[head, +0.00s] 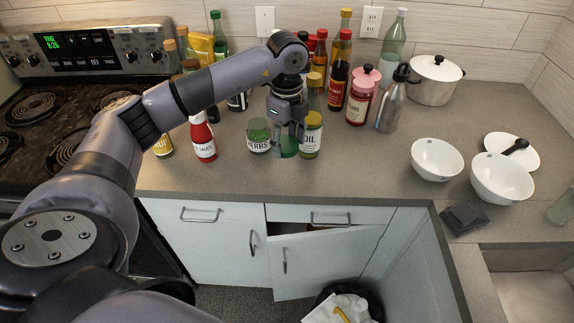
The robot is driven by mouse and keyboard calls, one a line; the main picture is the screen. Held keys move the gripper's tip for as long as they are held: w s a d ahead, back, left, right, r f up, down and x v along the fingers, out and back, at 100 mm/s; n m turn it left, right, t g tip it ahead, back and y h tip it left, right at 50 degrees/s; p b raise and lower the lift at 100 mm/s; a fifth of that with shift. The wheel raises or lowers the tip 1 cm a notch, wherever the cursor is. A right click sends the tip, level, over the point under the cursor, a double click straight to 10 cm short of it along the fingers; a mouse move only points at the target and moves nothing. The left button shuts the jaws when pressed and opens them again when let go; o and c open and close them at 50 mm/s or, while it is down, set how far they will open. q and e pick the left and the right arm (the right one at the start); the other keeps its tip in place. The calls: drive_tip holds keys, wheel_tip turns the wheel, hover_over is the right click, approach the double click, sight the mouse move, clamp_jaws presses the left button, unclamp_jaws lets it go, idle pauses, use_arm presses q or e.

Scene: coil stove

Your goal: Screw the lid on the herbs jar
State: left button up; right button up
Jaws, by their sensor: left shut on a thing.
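The herbs jar (259,137) is a short glass jar with a white HERBS label and green contents. It stands upright on the counter, left of the oil bottle (311,138). My left gripper (288,142) reaches down just to the right of the herbs jar, between it and the oil bottle. It is shut on a small green piece that looks like the lid (289,148), low near the counter. The fingers partly hide this piece. I cannot tell whether it touches the counter. My right gripper is not in view.
A red sauce bottle (203,138) stands to the left. Taller bottles, a pink-lidded jar (358,104) and a steel bottle (392,104) crowd behind. White bowls (437,159) and a pot (436,80) stand to the right. The counter's front strip (350,180) is clear.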

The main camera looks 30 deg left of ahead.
sight(290, 147)
use_arm(q)
wheel_tip(290, 147, up, 8)
drive_tip(key=shift+r+b, duration=0.1)
drive_tip(key=shift+b, duration=0.55)
drive_tip(key=m, duration=0.2)
drive_tip(key=d+m, duration=0.1)
drive_tip(key=shift+s+f+m, duration=0.25)
drive_tip(key=shift+m, duration=0.05)
drive_tip(key=s+d+f+n, duration=0.4)
drive_tip(key=s+d+n, duration=0.6)
drive_tip(key=n, duration=1.2)
drive_tip(key=shift+s+d+f+n, duration=0.2)
drive_tip(key=shift+d+n, duration=0.1)
drive_tip(key=shift+d, duration=0.7)
